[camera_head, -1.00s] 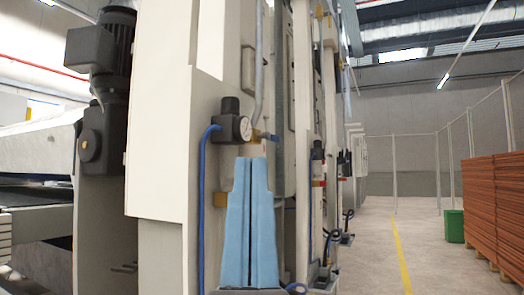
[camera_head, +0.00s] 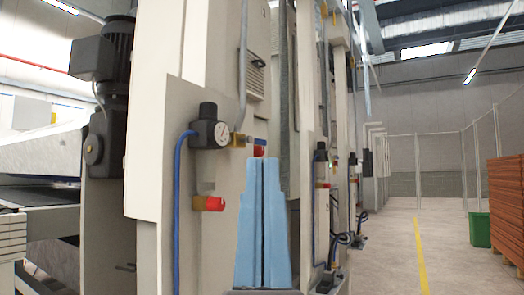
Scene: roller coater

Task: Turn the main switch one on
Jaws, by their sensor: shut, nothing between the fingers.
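My gripper (camera_head: 263,160) is shut and empty, with its two blue fingers together and pointing up in front of the machine's side. A red knob (camera_head: 210,203) sticks out from the pale panel, to the left of my fingers and below the gauge. Another small red part (camera_head: 259,151) shows just above my fingertips, partly hidden by them. I see no label, so I cannot tell which of these, if either, is main switch one. I cannot tell whether my fingertips touch anything.
A black regulator with a round gauge (camera_head: 212,133) and a blue hose (camera_head: 177,210) juts from the pale panel (camera_head: 160,120). A dark motor (camera_head: 105,90) is at the left. Right of the machine the floor (camera_head: 395,260) is open, with a green bin (camera_head: 479,230) and stacked brown boards (camera_head: 506,210).

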